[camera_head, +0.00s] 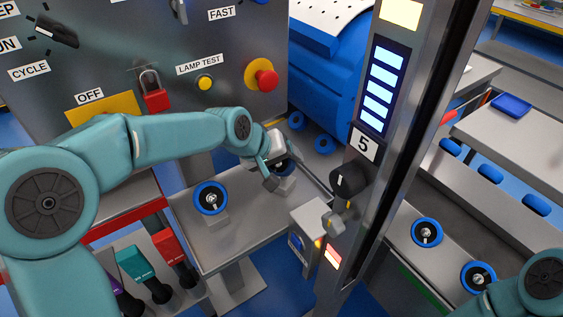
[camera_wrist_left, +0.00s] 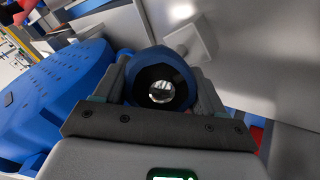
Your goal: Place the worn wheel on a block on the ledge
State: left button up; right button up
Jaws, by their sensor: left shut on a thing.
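My left gripper (camera_head: 277,172) is shut on a blue-rimmed wheel (camera_head: 288,165) with a dark hub and bright centre. In the left wrist view the wheel (camera_wrist_left: 160,82) sits between the two fingers, its face toward the camera. In the head view a small grey block (camera_head: 286,186) on the grey ledge (camera_head: 240,238) shows just below the gripper. I cannot tell whether the wheel touches it. A pale block (camera_wrist_left: 190,40) also shows beyond the wheel in the wrist view. Another blue wheel (camera_head: 210,198) rests on a second block (camera_head: 214,220) to the left. My right gripper is out of view.
A control panel with a padlock (camera_head: 154,94) and a red stop button (camera_head: 262,75) stands behind. A post (camera_head: 362,142) marked 5 rises right of the ledge. More blue wheels (camera_head: 427,231) lie beyond the post.

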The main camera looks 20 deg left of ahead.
pick_arm(q)
jog(key=shift+r, duration=0.15)
jog(key=shift+f, duration=0.2)
jog(key=o, duration=1.4)
jog(key=shift+s+r, duration=0.1)
jog(key=shift+r, duration=0.25)
jog(key=p+v, duration=0.1)
jog(key=v, duration=1)
jog(key=shift+s+a+r, duration=0.2)
